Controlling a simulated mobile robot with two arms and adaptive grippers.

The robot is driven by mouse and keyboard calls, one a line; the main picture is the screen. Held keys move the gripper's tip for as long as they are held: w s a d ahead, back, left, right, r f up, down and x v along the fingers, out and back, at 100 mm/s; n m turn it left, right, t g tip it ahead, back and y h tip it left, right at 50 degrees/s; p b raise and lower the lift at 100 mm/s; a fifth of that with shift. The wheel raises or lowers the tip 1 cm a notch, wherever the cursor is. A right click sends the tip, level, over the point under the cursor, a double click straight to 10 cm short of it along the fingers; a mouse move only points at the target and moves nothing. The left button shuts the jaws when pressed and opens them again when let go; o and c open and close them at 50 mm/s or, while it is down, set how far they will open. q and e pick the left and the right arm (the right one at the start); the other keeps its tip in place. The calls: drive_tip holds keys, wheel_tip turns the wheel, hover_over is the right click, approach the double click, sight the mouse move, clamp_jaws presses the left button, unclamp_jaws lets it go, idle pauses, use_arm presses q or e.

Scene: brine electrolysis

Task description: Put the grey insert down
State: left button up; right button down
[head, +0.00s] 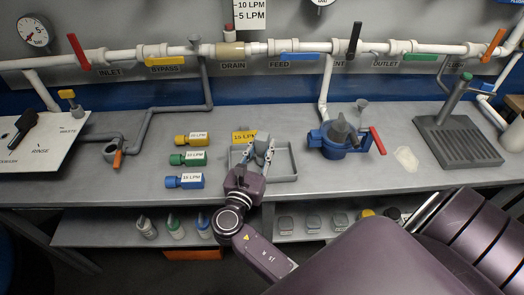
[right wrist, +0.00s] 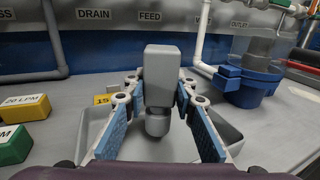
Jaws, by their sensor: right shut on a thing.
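My right gripper (head: 263,150) is shut on the grey insert (right wrist: 162,75), a grey block with a narrower rounded lower end. In the right wrist view the insert stands upright between the blue-padded fingers of the gripper (right wrist: 160,95). The insert is over the shallow grey tray (right wrist: 225,125), which also shows in the head view (head: 287,162). I cannot tell whether its lower end touches the tray floor. In the head view the gripper hides part of the insert and tray. My left gripper is not in view.
Yellow (head: 190,139), green (head: 187,158) and blue (head: 184,181) blocks lie left. A blue housing (head: 330,146) with a red handle (head: 377,141) stands right. A ribbed grey rack (head: 458,142) is farther right.

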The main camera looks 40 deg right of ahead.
drive_tip(key=shift+f, duration=0.9)
drive_tip(key=shift+f, duration=0.15)
drive_tip(key=c, duration=1.6)
unclamp_jaws()
drive_tip(key=b+v, duration=0.2)
drive_tip(key=v, duration=0.9)
drive_tip(key=shift+s+a, duration=0.35)
drive_tip(key=shift+a, duration=0.05)
